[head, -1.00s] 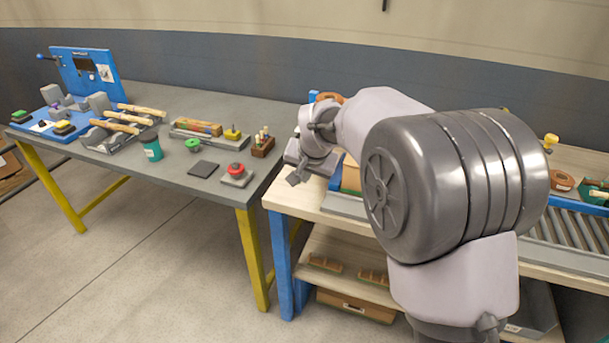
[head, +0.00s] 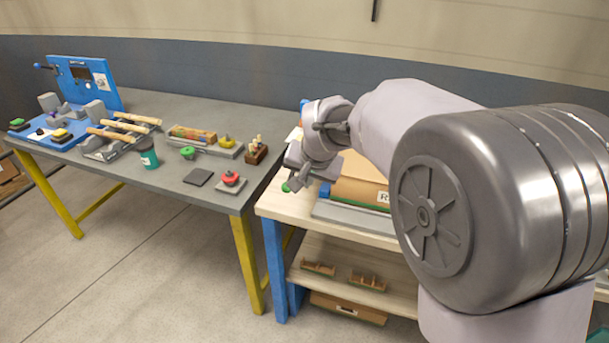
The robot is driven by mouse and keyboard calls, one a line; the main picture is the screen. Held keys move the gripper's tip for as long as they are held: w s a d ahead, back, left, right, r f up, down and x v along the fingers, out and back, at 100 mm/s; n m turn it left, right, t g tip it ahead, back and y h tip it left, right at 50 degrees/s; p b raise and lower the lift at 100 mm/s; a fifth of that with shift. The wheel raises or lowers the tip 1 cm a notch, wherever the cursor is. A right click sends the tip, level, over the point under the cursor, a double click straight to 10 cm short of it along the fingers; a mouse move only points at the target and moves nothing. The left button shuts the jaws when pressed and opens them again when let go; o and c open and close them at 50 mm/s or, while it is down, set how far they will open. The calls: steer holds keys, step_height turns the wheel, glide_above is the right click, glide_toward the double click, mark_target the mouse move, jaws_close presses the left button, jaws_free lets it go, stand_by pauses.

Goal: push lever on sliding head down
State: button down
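A blue machine (head: 88,84) stands at the far left end of the grey table. Its upright panel carries a dark screen, and a lever with a blue knob (head: 40,66) sticks out to its left. Grey blocks (head: 95,110) sit on its blue base; which part is the sliding head, and whether this lever belongs to it, I cannot tell. My gripper (head: 298,179) is far to the right of the machine, over the left end of the wooden bench. Its fingers are small and seen side-on, so their opening is unclear.
The grey table (head: 215,120) holds turned wood pieces (head: 125,127), a dark green cup (head: 147,152), a red button box (head: 230,182) and a small peg block (head: 256,151). A cardboard box (head: 360,180) is on the wooden bench (head: 285,205) beside my gripper. The floor in front is clear.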

steer(key=s, duration=0.1)
steer(key=s+r, duration=0.2)
steer(key=shift+s+r+p, duration=0.25)
steer(key=shift+s+p, duration=0.1)
